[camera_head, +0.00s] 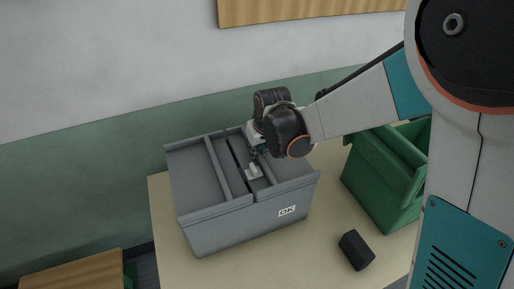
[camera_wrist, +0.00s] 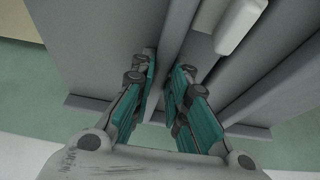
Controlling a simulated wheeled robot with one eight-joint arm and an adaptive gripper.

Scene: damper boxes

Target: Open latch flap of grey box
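The grey box (camera_head: 245,229) with an "OK" label stands on the table, and its top shows long panels and ridges. A pale handle-like piece (camera_head: 254,171), probably on the latch flap, sits near the middle of the top; it also shows in the wrist view (camera_wrist: 240,24). My gripper (camera_head: 256,152) points down over the back middle of the box. In the wrist view, its teal-padded fingers (camera_wrist: 167,66) are apart, with a thin grey ridge running between them. The pale piece is to their right, outside the fingers. I cannot tell whether the fingertips touch the ridge.
A green box (camera_head: 376,184) stands to the right on the same table (camera_head: 176,243). A small dark block (camera_head: 356,250) lies in front of it. A wall is close behind, with a wooden board (camera_head: 300,10) above. Another wooden surface (camera_head: 75,272) is at lower left.

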